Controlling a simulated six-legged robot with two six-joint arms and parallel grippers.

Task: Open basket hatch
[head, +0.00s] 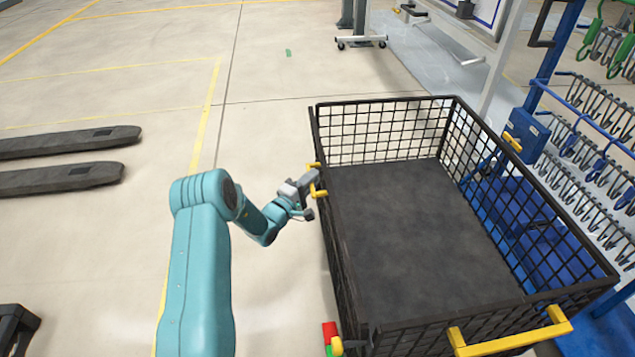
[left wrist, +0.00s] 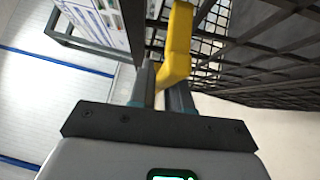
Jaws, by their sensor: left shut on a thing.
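The black wire-mesh basket (head: 378,110) stands at the right in the head view, its floor dark and empty. A yellow handle (head: 320,193) sits on its left side at the top rail. My left gripper (head: 312,184) is at that handle. In the left wrist view the fingers of my left gripper (left wrist: 160,92) are shut on the yellow handle (left wrist: 178,45), with basket mesh (left wrist: 265,45) to the right. I cannot make out a separate hatch edge or latch. My right gripper is not in view.
Another yellow handle (head: 510,333) is on the basket's near side. A red and green part (head: 330,335) is at its near left corner. Blue racks with hooks (head: 590,125) stand at the right. Dark forks (head: 65,175) lie at the left.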

